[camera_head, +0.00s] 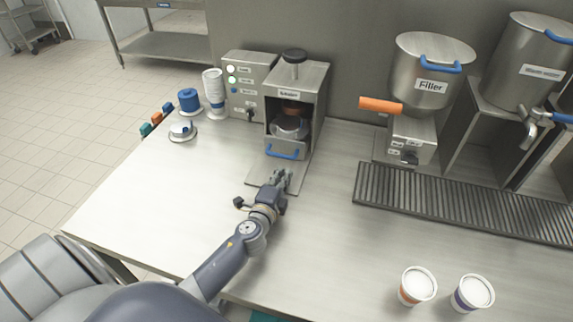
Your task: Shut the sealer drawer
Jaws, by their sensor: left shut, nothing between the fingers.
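The sealer (310,84) is a steel box machine at the back of the counter, with a black knob on top. Its drawer (288,147) is at the lower front, with a blue handle (283,154). A round metal piece shows in the opening above the drawer front. How far the drawer sticks out is hard to tell from this angle. My left gripper (281,176) is shut and empty, just in front of and below the blue handle, over the sealer's base plate. I cannot tell whether it touches the handle. My right gripper is not in view.
A control box (247,86) stands left of the sealer, near a stack of white cups (213,92) and a blue roll (188,99). The filler (428,75) and drip grate (461,204) are to the right. Two cups (417,286) (472,293) stand at the front right. The middle counter is clear.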

